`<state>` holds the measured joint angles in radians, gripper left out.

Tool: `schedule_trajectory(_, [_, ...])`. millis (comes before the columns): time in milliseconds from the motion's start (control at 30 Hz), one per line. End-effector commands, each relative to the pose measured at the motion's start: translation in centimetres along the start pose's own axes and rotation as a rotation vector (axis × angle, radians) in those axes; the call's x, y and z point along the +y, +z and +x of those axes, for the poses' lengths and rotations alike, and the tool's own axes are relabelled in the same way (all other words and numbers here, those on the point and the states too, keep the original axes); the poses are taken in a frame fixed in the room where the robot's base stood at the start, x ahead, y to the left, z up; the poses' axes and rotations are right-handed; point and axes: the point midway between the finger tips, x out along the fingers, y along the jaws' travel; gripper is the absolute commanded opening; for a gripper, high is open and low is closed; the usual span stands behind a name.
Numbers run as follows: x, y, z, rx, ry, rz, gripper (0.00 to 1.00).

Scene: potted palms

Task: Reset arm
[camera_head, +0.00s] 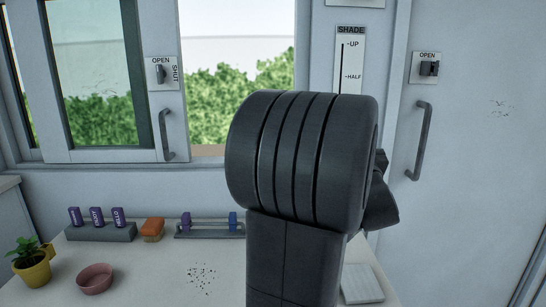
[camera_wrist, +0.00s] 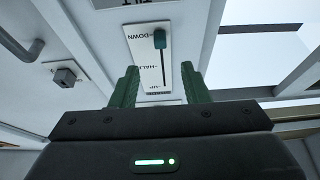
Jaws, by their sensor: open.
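My gripper (camera_wrist: 160,69) shows in the wrist view with its two green fingers apart and nothing between them. Ahead of it is the white shade panel (camera_wrist: 149,60), seen upside down, with a slot and a dark green slider knob (camera_wrist: 160,38) at the DOWN end. The fingers look apart from the knob. In the head view my large dark arm link fills the middle and hides the gripper and the lower part of the shade panel (camera_head: 350,58). The UP and HALF marks are visible there.
A sliding window (camera_head: 95,75) with an OPEN/SHUT switch (camera_head: 161,72) is at left. A door with a handle (camera_head: 419,140) and switch (camera_head: 429,68) is at right. The counter holds a yellow potted plant (camera_head: 33,268), pink bowl (camera_head: 95,279), orange sponge (camera_head: 152,230) and block racks (camera_head: 100,233).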

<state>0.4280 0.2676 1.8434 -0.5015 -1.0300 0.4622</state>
Motion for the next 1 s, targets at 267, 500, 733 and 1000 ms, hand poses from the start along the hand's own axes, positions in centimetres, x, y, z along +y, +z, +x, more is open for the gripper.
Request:
schedule_trajectory(267, [-0.1, -0.1, 1.3, 0.002, -0.003, 0.001, 0.42])
schedule_trajectory(500, [-0.1, -0.1, 6.0, 0.003, -0.003, 0.0, 0.42])
schedule_trajectory(733, [-0.1, -0.2, 10.4, 0.004, -0.002, 0.001, 0.42])
schedule_trajectory(1000, [0.0, -2.8, 13.1, 0.004, 0.0, 0.0, 0.42])
